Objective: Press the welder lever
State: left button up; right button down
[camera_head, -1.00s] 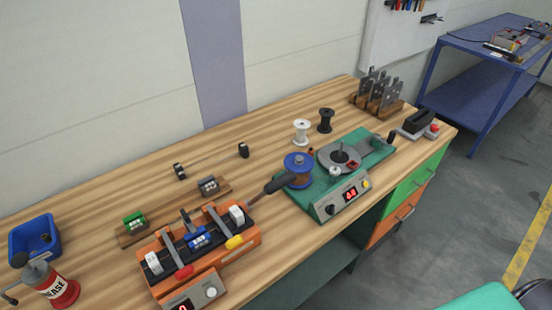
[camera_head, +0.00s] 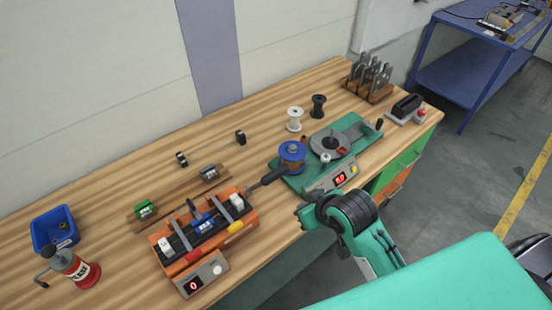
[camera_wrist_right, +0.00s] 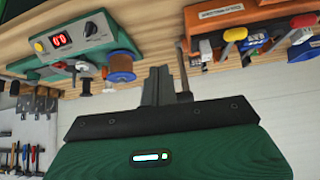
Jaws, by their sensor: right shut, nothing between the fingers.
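The orange welder unit (camera_head: 200,232) sits on the wooden bench, with two upright clamps, a red and a yellow tab, and a lit red display. Its lever (camera_head: 270,178) sticks out from its right end, with a black grip reaching towards the blue spool. My right gripper (camera_head: 303,213) is shut and empty at the bench's front edge, right of the welder and apart from the lever. In the right wrist view its fingers (camera_wrist_right: 158,86) are together, and a thin rod, apparently the lever (camera_wrist_right: 184,68), shows beside them, partly hidden. My left gripper is not in view.
A green winding machine (camera_head: 350,140) with a blue spool (camera_head: 292,155) stands close right of the lever. White (camera_head: 294,119) and black (camera_head: 318,106) spools stand behind it. A blue bin (camera_head: 54,230) and a grease can (camera_head: 80,270) are at the left.

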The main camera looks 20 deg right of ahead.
aim_at(276, 170)
jog(key=w+a+r+n+t+y, duration=0.1)
jog(key=w+r+t, duration=0.1)
jog(key=w+r, duration=0.6)
notch_tip(276, 170, up, 3)
jog(key=shift+a+r+t+y, duration=0.1)
jog(key=shift+a+t+y, duration=0.25)
jog(key=shift+t+y, duration=0.05)
jog(key=w+f+p, duration=0.1)
jog(key=w+f, duration=0.1)
jog(key=w+a+f+p, duration=0.1)
jog(key=f+p, duration=0.1)
jog(key=f, duration=0.1)
jog(key=w+a+f+p, duration=0.1)
jog(key=w+f+p, duration=0.1)
jog(key=shift+w+f, duration=0.15)
jog(key=shift+w, duration=0.15)
jog(key=shift+s+d+f+p, duration=0.15)
jog(key=shift+s+f+p, duration=0.2)
jog(key=shift+s+p, duration=0.15)
jog(key=shift+w+f, duration=0.1)
